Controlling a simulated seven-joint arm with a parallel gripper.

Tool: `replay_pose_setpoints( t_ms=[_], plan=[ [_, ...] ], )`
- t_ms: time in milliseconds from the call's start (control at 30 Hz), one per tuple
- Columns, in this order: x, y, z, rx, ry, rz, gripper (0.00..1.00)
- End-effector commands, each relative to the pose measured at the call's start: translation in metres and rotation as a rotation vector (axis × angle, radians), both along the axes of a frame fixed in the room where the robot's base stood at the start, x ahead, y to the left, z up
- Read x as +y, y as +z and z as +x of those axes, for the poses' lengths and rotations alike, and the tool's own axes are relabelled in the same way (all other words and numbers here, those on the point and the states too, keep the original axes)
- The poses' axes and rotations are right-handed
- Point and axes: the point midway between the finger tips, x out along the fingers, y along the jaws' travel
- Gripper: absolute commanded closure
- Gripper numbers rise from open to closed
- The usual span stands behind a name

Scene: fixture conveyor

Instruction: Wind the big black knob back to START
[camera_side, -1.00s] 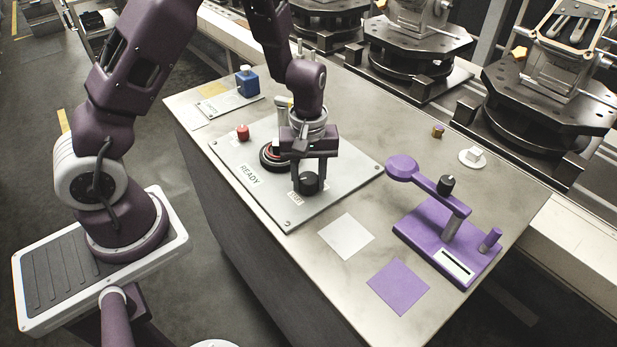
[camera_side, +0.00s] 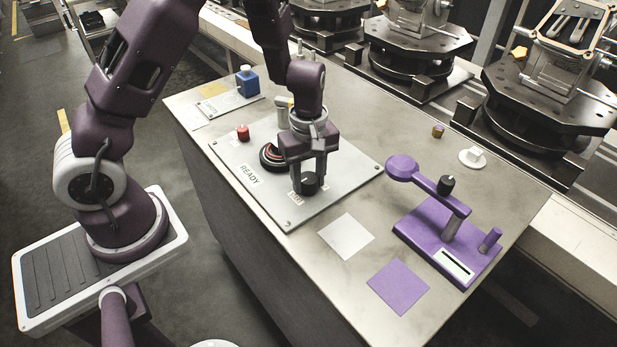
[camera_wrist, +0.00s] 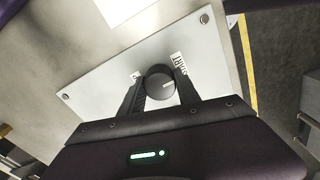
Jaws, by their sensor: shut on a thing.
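The big black knob (camera_side: 310,184) sits near the front corner of the light grey panel (camera_side: 345,186). My gripper (camera_side: 309,178) points straight down over it, its two fingers closed on opposite sides of the knob. The wrist view shows the round knob (camera_wrist: 160,80) between the fingertips, with a short pale mark on its face towards the right. A white START label (camera_wrist: 179,64) lies beside the knob at upper right. A second small label (camera_wrist: 136,75) shows at its left, partly hidden by a finger.
A dark round dial with a red ring (camera_side: 271,158) and a red button (camera_side: 243,132) are on the same panel, behind the knob. A purple lever fixture (camera_side: 450,235) stands at right. A white square (camera_side: 346,237) and a purple square (camera_side: 398,287) lie flat in front.

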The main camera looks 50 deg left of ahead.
Motion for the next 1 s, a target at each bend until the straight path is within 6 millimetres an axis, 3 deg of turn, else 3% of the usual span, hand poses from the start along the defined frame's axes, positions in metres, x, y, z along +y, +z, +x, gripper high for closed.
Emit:
replay_pose_setpoints(
  t_ms=[167,200,300,633,900,1000],
  plan=[
    [0.000,0.001,0.001,-0.004,0.003,-0.001,1.00],
    [0.000,0.001,0.001,-0.004,0.003,-0.001,0.55],
    [0.000,0.001,0.001,-0.003,0.002,-0.001,0.40],
    [0.000,0.006,0.001,-0.003,-0.001,0.000,0.40],
    [-0.001,0.058,0.002,-0.006,-0.001,0.000,0.40],
    [-0.001,0.069,0.001,-0.004,-0.001,0.000,0.40]
  ],
)
